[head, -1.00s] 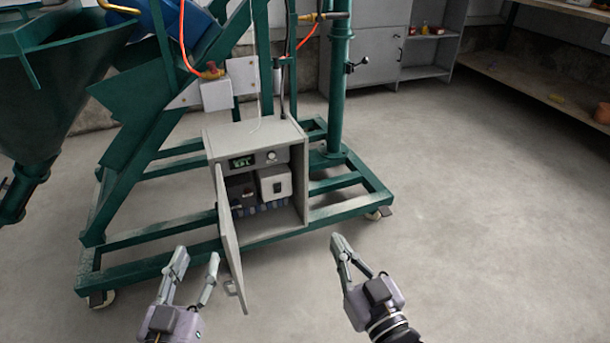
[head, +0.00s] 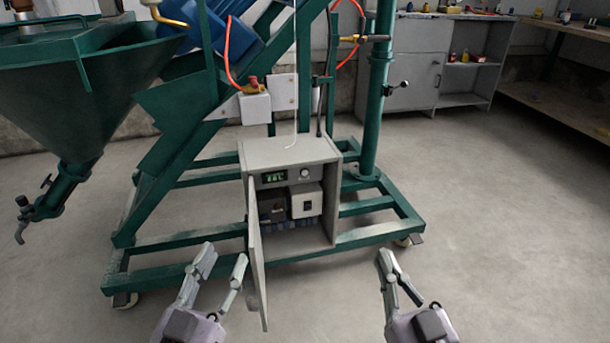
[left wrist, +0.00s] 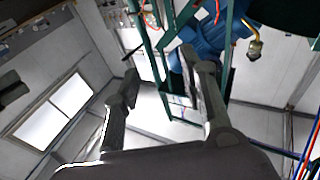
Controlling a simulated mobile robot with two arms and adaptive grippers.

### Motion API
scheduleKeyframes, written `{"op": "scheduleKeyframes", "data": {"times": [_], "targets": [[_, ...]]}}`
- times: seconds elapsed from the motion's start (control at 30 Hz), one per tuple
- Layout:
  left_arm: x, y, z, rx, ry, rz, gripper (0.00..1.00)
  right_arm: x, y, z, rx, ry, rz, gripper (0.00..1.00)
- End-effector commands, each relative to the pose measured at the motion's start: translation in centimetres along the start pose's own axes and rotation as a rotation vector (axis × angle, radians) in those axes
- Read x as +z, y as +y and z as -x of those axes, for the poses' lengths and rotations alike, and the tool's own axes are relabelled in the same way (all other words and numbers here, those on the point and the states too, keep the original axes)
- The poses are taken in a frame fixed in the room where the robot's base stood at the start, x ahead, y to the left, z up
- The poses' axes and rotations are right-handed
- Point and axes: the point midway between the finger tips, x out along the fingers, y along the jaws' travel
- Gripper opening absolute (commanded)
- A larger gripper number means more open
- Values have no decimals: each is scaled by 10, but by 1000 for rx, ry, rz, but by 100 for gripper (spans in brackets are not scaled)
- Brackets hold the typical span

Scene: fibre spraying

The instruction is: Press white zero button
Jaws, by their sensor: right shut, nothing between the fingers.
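A grey control box (head: 290,152) stands on the green machine frame with its door (head: 257,255) swung open. Its upper panel has a lit green display (head: 274,177) and a small pale round control (head: 305,173). Inside, a white unit (head: 306,200) carries a small dark switch; a white zero button cannot be made out for sure at this size. My left gripper (head: 222,262) is open and empty, in front of the box and left of the door; it also shows in the left wrist view (left wrist: 158,68).
The green base frame (head: 180,268) on castors surrounds the box. A green hopper (head: 95,105) stands at the left. A white box with a red button (head: 254,104) is mounted above. Grey cabinets (head: 465,85) stand at the back; the floor at right (head: 500,200) is clear.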

Motion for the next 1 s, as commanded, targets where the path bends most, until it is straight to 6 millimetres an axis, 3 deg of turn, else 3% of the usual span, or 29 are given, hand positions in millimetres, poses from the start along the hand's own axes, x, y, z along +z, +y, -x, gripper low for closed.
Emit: {"op": "scheduleKeyframes", "data": {"times": [0.53,1.0], "targets": [[0,0,0,0,0,0,0,0,0,0,0,0,0,0],[0,0,0,0,-1,0,0,0,0,0,0,-1,-1,0]]}}
